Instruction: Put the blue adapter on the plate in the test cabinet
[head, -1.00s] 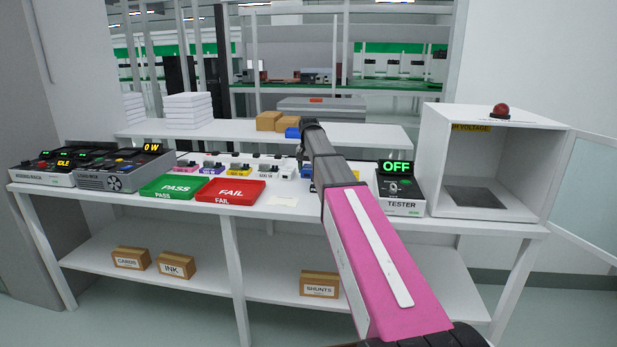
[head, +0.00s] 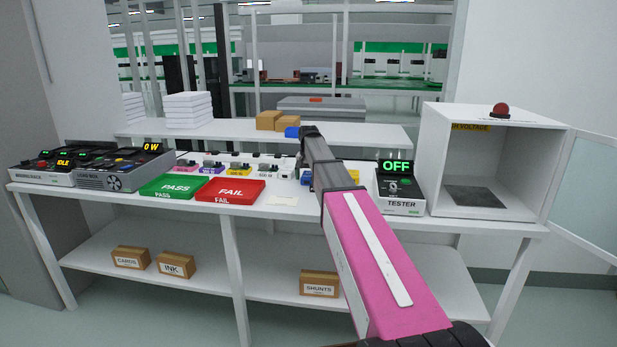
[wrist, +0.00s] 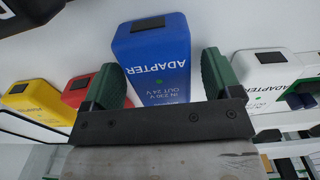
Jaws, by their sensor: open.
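The blue adapter (wrist: 152,55) stands in the wrist view between the two green-padded fingers of my gripper (wrist: 160,82). My gripper is open, with a finger on either side of the adapter; I cannot tell whether the pads touch it.
In the wrist view a red adapter (wrist: 82,92) and a yellow adapter (wrist: 35,98) stand left of the blue one, and a white adapter (wrist: 262,75) stands right. The tester (head: 400,192), reading OFF, stands left of the cabinet. Red FAIL (head: 231,190) and green PASS (head: 174,186) trays lie left.

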